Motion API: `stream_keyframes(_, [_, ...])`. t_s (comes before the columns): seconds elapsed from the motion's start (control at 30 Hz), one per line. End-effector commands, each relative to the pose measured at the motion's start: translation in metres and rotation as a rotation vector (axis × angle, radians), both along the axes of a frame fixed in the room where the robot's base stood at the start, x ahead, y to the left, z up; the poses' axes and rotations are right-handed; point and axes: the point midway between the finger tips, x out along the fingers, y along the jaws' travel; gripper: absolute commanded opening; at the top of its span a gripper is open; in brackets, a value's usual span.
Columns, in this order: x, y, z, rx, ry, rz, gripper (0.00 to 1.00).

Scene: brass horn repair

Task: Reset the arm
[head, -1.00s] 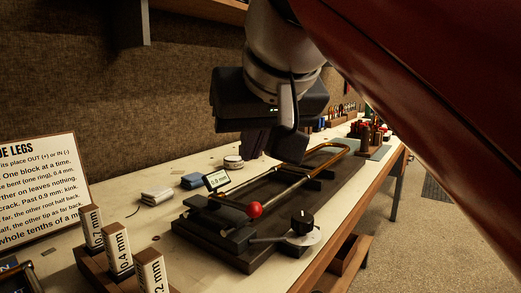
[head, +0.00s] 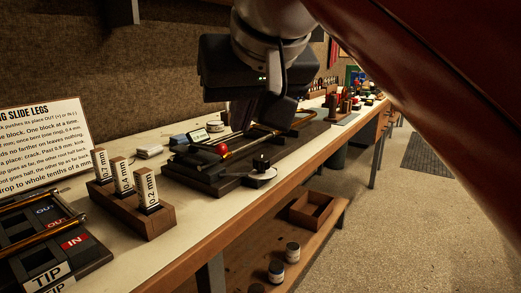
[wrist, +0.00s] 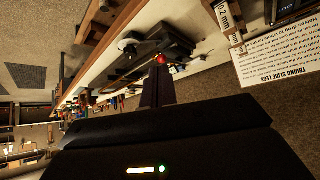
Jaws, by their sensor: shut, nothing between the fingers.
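My gripper (head: 258,112) hangs from the dark wrist housing at the upper middle of the head view, above the back part of the bench. Its dark fingers are shut, with nothing held between them. The fingers also show in the wrist view (wrist: 156,88), pointing toward the bench, which appears turned on its side there. The gripper hides part of the slide fixture (head: 205,178) behind it in the head view. The red ball (head: 221,149) on the fixture shows just left of and below the fingers, and also in the wrist view (wrist: 160,59).
A wooden block rack (head: 148,222) with labelled blocks stands on the bench (head: 196,222). A dark OUT/IN board (head: 92,262) is at lower left, before an instruction sign (head: 45,140). Below are an open wooden box (head: 312,211) and small jars (head: 292,252). The floor (head: 420,215) at right is clear.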

Motion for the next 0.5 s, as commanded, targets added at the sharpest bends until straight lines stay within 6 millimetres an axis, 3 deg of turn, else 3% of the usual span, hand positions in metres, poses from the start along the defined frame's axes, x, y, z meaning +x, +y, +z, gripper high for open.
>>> stream_keyframes(0.27, [0.004, -0.013, -0.022, -0.016, 0.014, -0.035, 0.00])
stream_keyframes(0.5, [0.006, -0.035, -0.058, -0.037, 0.037, -0.085, 0.00])
